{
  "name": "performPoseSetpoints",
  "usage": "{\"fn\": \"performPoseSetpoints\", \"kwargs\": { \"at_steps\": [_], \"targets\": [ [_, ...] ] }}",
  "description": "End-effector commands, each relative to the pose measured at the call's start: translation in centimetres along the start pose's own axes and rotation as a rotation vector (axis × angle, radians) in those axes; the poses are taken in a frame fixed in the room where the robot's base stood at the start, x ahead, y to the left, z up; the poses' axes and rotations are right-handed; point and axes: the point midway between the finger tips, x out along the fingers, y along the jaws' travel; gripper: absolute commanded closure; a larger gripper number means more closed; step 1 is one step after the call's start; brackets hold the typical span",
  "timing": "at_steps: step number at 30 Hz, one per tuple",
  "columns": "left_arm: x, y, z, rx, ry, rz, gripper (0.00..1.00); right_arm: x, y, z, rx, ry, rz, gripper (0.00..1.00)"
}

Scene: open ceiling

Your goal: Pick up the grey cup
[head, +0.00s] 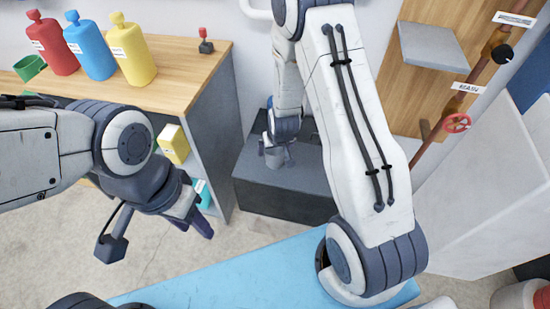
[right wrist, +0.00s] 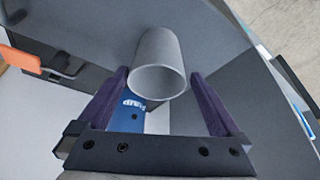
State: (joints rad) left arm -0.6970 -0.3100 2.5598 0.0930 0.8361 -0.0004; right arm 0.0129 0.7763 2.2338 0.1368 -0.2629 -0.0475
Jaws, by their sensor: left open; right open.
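The grey cup (right wrist: 160,62) shows in the right wrist view with its round open end toward the camera. My right gripper (right wrist: 159,78) is open, with one dark purple finger on each side of the cup. Gaps show between the fingers and the cup. In the head view, my right arm reaches down to the dark grey box (head: 285,190), and the cup (head: 272,158) stands small on its top, partly hidden by the gripper (head: 277,150). My left gripper (head: 194,220) is open and empty above the floor, left of the box.
A wooden counter (head: 190,72) at the left holds red (head: 53,45), blue (head: 90,48) and yellow (head: 132,52) bottles and a green cup (head: 29,68). A yellow box (head: 173,143) sits on the shelf below. A blue surface (head: 225,272) lies in front. A pipe with a red valve wheel (head: 457,123) is at right.

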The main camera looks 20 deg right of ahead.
Motion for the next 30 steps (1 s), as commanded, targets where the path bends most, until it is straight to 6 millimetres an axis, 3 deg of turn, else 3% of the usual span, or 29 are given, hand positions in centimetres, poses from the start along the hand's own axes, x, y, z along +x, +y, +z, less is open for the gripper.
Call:
{"fn": "performPoseSetpoints", "kwargs": {
  "at_steps": [5,13,23,28,30],
  "targets": [
    [0.4,0.0,0.0,0.000,0.000,0.000,0.55,1.4,0.0,0.3,-0.002,-0.002,0.000,0.00],
    [1.2,-0.1,0.1,0.000,0.000,0.000,0.55,5.2,0.3,0.9,-0.001,-0.002,-0.001,0.00],
    [1.2,-0.1,0.1,0.000,0.000,0.000,0.55,5.8,0.3,0.8,-0.001,0.000,-0.001,0.00],
    [1.2,-0.1,0.1,0.000,0.000,0.000,0.55,5.8,0.3,0.8,-0.001,-0.001,-0.001,0.65],
    [1.2,-0.1,0.1,0.000,0.000,0.000,0.55,5.8,0.3,0.8,-0.001,-0.001,-0.001,0.70]
  ]
}}
